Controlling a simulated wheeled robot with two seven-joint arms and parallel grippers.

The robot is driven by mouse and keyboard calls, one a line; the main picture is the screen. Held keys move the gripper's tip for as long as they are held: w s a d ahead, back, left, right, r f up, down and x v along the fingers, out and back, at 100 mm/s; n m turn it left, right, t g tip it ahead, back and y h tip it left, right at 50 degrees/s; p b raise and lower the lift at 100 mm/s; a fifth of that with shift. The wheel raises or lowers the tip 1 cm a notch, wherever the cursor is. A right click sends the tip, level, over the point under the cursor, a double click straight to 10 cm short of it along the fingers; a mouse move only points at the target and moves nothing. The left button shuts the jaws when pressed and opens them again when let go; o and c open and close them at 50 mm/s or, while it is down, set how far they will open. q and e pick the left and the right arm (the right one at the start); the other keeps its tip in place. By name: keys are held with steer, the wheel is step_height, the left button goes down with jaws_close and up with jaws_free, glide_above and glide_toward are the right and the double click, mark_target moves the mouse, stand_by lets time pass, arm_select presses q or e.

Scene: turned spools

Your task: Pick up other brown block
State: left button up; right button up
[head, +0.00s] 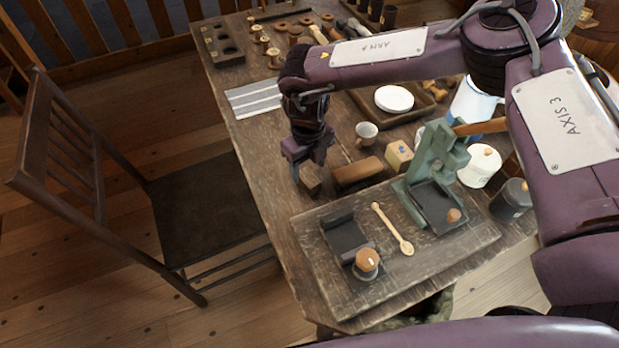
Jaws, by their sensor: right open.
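Two brown blocks lie on the worn wooden table (270,190). One brown block (311,181) is near the left edge, directly below my right gripper (308,165). The other brown block (358,171) is longer in view and lies just to its right, clear of the gripper. My right gripper points down and is open. Its fingers are at the top of the left block; I cannot tell whether they touch it. My left gripper is not in view.
A cup (366,133) and a yellowish block (399,155) stand behind the blocks. A chair (190,200) is left of the table.

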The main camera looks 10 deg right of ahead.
mark_target(309, 178)
step_height(309, 178, down, 5)
steer(key=shift+w+f+p, duration=0.1)
steer(key=shift+p, duration=0.4)
steer(key=shift+c, duration=0.6)
steer(key=c, duration=0.9)
steer(key=shift+c, duration=0.2)
